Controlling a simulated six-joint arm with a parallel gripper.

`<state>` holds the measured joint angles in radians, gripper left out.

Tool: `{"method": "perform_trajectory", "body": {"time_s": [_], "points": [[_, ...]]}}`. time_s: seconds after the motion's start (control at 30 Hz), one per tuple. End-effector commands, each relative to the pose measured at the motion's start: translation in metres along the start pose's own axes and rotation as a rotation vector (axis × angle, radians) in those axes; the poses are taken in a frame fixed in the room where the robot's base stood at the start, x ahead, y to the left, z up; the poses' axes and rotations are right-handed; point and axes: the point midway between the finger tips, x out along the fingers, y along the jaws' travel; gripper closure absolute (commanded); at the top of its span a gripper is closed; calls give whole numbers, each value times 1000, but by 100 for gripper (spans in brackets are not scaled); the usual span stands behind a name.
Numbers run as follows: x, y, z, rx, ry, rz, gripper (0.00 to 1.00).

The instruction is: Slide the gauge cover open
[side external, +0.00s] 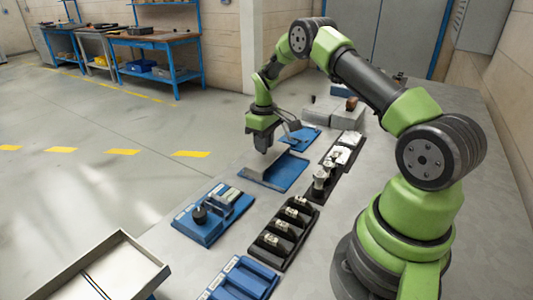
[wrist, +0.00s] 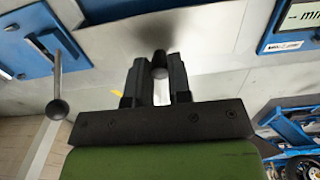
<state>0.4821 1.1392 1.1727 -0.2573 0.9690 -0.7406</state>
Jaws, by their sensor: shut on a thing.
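My gripper (side external: 264,148) points down at the left edge of a blue board (side external: 286,174) that has a pale grey strip (side external: 262,184) along its near left edge. In the wrist view my gripper (wrist: 159,66) is shut on a small dark rounded knob (wrist: 159,72), in front of a flat grey surface. I take the knob to be the gauge cover's handle; the cover's outline is hard to make out. At the wrist view's upper right, a blue-framed panel (wrist: 276,40) shows a pale display with the partly cut-off letters "min". The fingers hide most of the knob.
A lever with a ball end (wrist: 57,108) stands at the wrist view's left. A blue board with a black knob (side external: 212,212), a black rack (side external: 284,232) and metal parts (side external: 322,178) stand near the work. An open grey tray (side external: 100,275) is at front left.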

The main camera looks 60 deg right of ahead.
Motion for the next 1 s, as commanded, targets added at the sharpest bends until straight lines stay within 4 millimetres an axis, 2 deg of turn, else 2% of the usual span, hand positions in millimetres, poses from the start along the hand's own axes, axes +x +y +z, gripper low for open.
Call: {"method": "perform_trajectory", "body": {"time_s": [0.7, 1.0], "points": [[-1, 0, 54, 2, 0, 0, 94], [0, 0, 63, 1, 1, 1, 94]]}}
